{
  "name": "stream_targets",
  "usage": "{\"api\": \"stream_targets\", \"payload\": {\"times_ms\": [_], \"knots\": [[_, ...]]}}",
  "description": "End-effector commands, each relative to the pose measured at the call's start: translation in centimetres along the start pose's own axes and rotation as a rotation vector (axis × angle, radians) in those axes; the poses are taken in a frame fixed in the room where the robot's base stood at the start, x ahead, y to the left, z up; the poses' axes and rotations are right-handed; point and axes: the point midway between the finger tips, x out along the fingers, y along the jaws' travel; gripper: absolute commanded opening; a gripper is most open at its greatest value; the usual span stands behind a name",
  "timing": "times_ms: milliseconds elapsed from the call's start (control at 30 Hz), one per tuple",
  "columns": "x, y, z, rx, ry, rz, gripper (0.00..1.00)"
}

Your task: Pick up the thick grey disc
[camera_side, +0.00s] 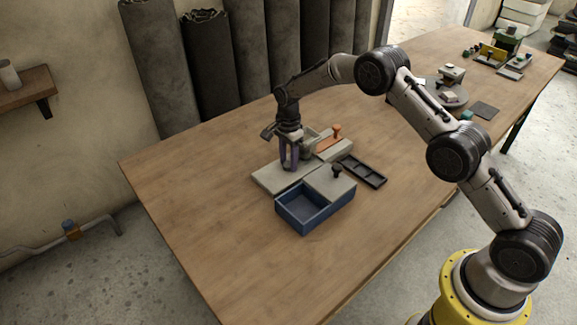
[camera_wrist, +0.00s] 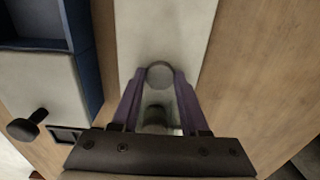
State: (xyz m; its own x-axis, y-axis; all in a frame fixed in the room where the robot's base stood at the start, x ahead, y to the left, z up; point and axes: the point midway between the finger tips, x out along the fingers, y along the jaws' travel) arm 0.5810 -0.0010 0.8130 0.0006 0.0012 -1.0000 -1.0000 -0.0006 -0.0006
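A grey disc (camera_wrist: 159,74) shows in the wrist view between the tips of my gripper's purple fingers (camera_wrist: 160,78), over a pale board. In the side view my gripper (camera_side: 289,166) points straight down, with its fingertips low over the pale board (camera_side: 268,179). The disc is hidden by the fingers there. The fingers stand apart, one on each side of the disc, very close to its edge. I cannot tell whether they touch it. A second round grey piece (camera_wrist: 156,115) shows nearer the wrist, between the fingers.
A blue open-topped box (camera_side: 305,214) stands in front of the board, beside a grey block with a black knob (camera_side: 337,168). A dark compartment tray (camera_side: 364,171) lies to the right. An orange knobbed piece (camera_side: 335,133) is behind. The table's left side is clear.

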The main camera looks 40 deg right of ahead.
Motion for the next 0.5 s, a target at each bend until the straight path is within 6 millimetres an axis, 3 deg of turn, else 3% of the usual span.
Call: {"api": "stream_targets", "payload": {"times_ms": [33,167,500], "knots": [[0.0,0.01,0.0,0.0,0.0,0.0,0.22],[-0.01,0.01,0.0,0.0,0.0,0.0,0.0],[-0.2,-0.03,0.0,0.0,0.0,-0.001,0.0]]}}
